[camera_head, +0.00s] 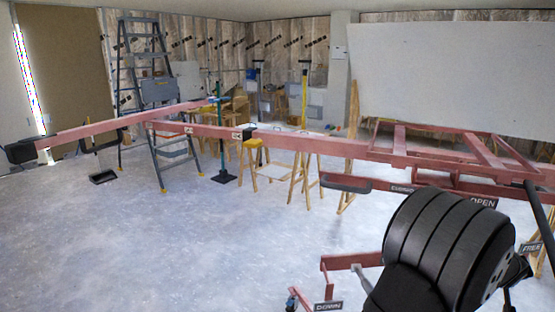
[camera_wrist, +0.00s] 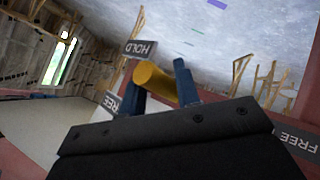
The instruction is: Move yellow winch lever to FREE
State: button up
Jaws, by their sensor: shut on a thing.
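The yellow winch lever (camera_wrist: 154,82) shows in the wrist view as a thick yellow cylinder between the two blue fingers of my gripper (camera_wrist: 161,80). The gripper is shut on it. A HOLD plate (camera_wrist: 140,48) sits just beyond the lever's end. A FREE plate (camera_wrist: 110,103) is beside the left finger, partly hidden. Another FREE plate (camera_wrist: 297,140) is at the lower right. In the head view a FREE plate (camera_head: 530,247) shows at the right edge. My black arm covers the area there, so the lever and gripper cannot be made out.
The red panel lift (camera_head: 405,160) carries a large white board (camera_head: 440,75) at the upper right. OPEN (camera_head: 483,202) and DOWN (camera_head: 328,306) plates are on red parts. A long red beam (camera_head: 120,123) reaches left. A ladder (camera_head: 155,110) and sawhorses stand behind.

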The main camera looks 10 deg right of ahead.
jog(key=shift+d+r, duration=0.15)
jog(key=shift+r, duration=0.2)
jog(key=shift+o, duration=0.4)
jog(key=shift+r, duration=0.8)
